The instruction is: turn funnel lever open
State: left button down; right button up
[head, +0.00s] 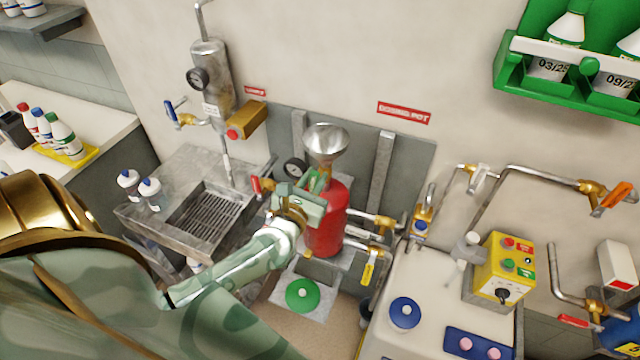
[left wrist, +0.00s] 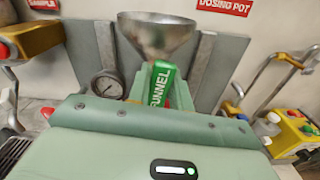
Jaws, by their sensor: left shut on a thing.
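The funnel lever is a green handle marked FUNNEL (left wrist: 162,84), standing upright just below the metal funnel (left wrist: 158,45) in the left wrist view. In the head view the funnel (head: 326,142) sits on top of the red dosing pot (head: 325,228), and a bit of the green lever (head: 320,181) shows beneath it. My left gripper (head: 306,196) is at the top of the pot, shut on the funnel lever. The gripper body hides the lever's lower part and the valve under it. My right gripper is in neither view.
A pressure gauge (left wrist: 107,84) is close to the left of the lever. A red-handled valve (head: 258,184) is left of the pot, and brass valves (head: 376,221) are on its right. A steel sink (head: 190,215) stands left. A yellow control box (head: 503,268) stands right.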

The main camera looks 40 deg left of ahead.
pick_arm(q)
jog(key=shift+s+a+n+b, duration=0.1)
jog(key=shift+a+n+b, duration=0.3)
jog(key=shift+n, duration=0.4)
jog(key=c, duration=1.3)
grip_release()
jog(key=shift+a, duration=0.1)
jog(key=shift+o, duration=0.2)
jog(key=shift+s, duration=0.1)
jog(key=b+v, duration=0.3)
jog(key=v, duration=1.3)
